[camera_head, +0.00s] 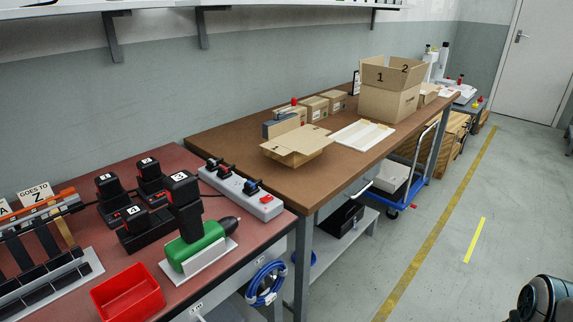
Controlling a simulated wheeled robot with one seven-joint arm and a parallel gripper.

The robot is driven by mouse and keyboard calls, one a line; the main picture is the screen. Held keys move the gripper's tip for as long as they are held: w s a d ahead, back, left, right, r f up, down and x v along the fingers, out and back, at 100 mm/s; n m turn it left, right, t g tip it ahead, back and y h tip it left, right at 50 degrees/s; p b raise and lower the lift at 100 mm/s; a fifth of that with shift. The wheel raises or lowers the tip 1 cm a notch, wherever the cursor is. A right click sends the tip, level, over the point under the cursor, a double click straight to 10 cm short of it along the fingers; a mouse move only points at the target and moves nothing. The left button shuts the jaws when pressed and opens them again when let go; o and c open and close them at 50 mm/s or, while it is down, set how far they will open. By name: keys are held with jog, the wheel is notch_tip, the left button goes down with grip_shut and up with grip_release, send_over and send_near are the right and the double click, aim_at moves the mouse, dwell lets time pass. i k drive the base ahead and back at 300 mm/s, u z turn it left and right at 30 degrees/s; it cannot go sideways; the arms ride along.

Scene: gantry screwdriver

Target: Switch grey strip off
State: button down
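A light grey power strip (239,188) lies at the back right of the red-topped workbench, close to the brown table. Black plugs (224,171) sit in its sockets. A red switch (266,198) is at its near right end; it looks bright red, but I cannot tell which way it is tipped. My gripper is not in view. A dark rounded part of my arm shows at the bottom right corner, well away from the strip.
A green screwdriver (196,246) with a tall battery stands in front of the strip. Battery chargers (148,228) are to the left, a red bin (128,293) at the front. The brown table (232,143) holds boxes.

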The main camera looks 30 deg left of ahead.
aim_at(266, 199)
jog(key=u, duration=1)
jog(key=i, duration=0.95)
jog(key=u, duration=0.9)
